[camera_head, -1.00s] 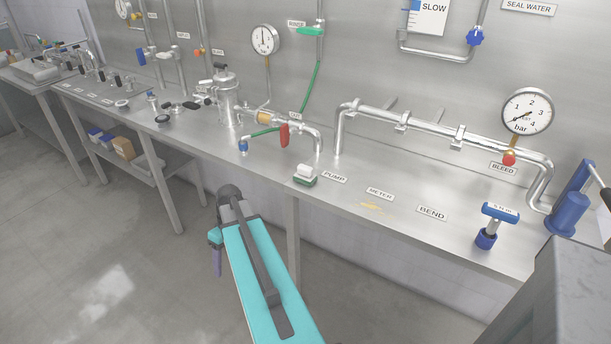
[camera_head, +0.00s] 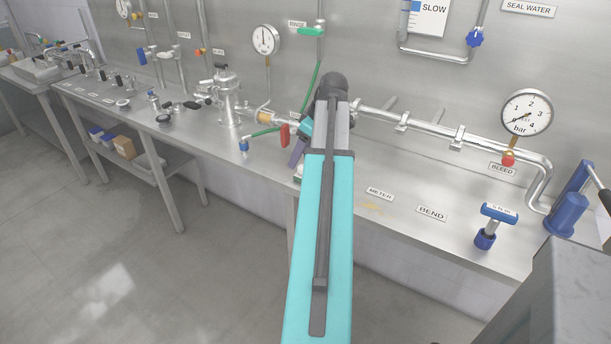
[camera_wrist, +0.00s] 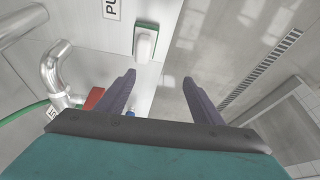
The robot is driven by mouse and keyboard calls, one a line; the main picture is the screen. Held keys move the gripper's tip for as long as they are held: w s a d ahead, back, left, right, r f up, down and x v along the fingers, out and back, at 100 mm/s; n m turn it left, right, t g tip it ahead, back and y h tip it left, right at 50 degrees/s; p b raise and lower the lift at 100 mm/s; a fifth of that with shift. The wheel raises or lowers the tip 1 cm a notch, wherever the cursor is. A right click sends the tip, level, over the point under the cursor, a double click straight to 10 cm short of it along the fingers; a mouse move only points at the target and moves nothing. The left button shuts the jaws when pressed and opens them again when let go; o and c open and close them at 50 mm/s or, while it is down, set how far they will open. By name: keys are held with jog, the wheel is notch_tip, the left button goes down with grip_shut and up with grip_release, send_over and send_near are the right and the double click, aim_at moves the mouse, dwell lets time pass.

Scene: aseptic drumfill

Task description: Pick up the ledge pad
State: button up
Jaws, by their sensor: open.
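The ledge pad, a white block on a green base, shows at the top middle of the wrist view (camera_wrist: 146,42), lying at the bench's front edge beside the PUMP label. In the head view my arm hides nearly all of it; only a sliver may show at the arm's left side. My gripper (camera_wrist: 160,77) is open and empty. Its two purple fingers point toward the pad, which lies beyond the fingertips, apart from them. In the head view my gripper (camera_head: 298,152) hangs at the front of the bench, partly hidden by my arm.
The steel bench (camera_head: 350,185) carries a long pipe (camera_head: 430,132) at the back. A red-handled valve (camera_head: 285,134) and green hose (camera_head: 265,132) lie left of my gripper. A yellow smear (camera_head: 370,207) lies near the METER label. A blue T-handled fitting (camera_head: 498,213) stands at right.

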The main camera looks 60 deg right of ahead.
jog(key=s+d+r, duration=0.2)
jog(key=s+d, duration=0.1)
jog(key=s, duration=0.1)
jog(key=shift+s+r+m+h, duration=0.4)
jog(key=shift+d+f, duration=0.1)
jog(key=shift+p+x, duration=0.7)
jog(key=shift+x, duration=3.5)
jog(key=shift+w, duration=0.1)
jog(key=shift+w+f, duration=0.1)
jog(key=shift+p+x, duration=0.85)
jog(key=shift+x, duration=1.6)
jog(key=shift+d, duration=0.1)
jog(key=c, duration=1.2)
